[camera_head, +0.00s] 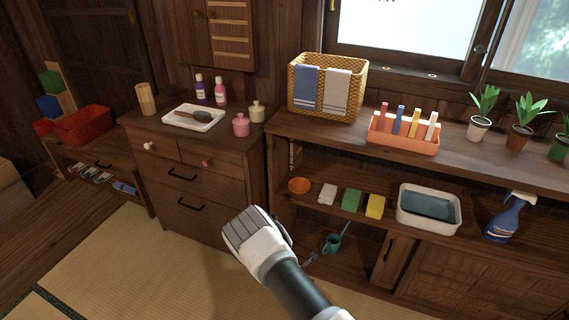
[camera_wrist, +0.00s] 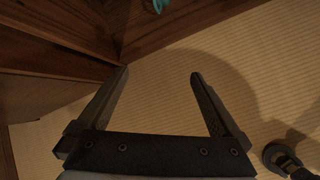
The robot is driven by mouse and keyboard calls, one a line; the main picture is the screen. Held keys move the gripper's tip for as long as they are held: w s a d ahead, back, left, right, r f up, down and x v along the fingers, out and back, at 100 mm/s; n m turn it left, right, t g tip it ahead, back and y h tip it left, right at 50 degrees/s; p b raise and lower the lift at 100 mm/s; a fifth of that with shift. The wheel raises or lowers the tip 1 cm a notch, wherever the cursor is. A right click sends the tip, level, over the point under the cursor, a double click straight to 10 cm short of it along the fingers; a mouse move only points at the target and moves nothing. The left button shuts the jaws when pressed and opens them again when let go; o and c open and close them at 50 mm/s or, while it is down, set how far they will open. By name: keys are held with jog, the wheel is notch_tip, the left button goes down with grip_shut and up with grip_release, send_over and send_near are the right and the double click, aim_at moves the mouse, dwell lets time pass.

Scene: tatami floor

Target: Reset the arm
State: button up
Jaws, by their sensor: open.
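My gripper shows in the wrist view (camera_wrist: 160,80) with its two dark fingers spread apart and nothing between them. Below it lies bare tatami floor, with wooden furniture close by at the upper left. In the head view my arm reaches up from the bottom, its white and black links ending in front of the gap between the drawer cabinet and the shelf unit. The fingertips are hidden in the head view.
The drawer cabinet (camera_head: 207,205) and the shelf unit (camera_head: 285,208) stand close to my arm. A teal watering can (camera_head: 333,243) sits low in the shelf unit. A spray bottle (camera_head: 507,217) stands on the shelf at right. The tatami (camera_head: 110,265) at left is clear.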

notch_tip(320, 180, up, 36)
jog(key=w+a+m+g+y, duration=0.1)
jog(key=m+g+y, duration=0.15)
jog(key=m, duration=1.05)
jog(key=s+d+r+m+y, duration=0.25)
jog(key=s+r, duration=0.35)
jog(key=r, duration=0.5)
jog(key=s+d+r+m+h, duration=0.1)
jog(key=s+d+r+m, duration=0.2)
jog(key=s, duration=0.5)
jog(key=s+d+r+m+t, duration=0.1)
jog(key=s+r+m, duration=0.2)
jog(key=s+r, duration=0.35)
jog(key=s+d+r+m+h, duration=0.1)
jog(key=s+d+r+m, duration=0.2)
jog(key=s, duration=0.7)
notch_tip(320, 180, up, 22)
jog(key=p, duration=2.3)
jog(key=shift+s+a+r+m, duration=0.2)
jog(key=shift+s+a+m, duration=0.15)
jog(key=shift+m, duration=0.1)
jog(key=shift+d, duration=0.1)
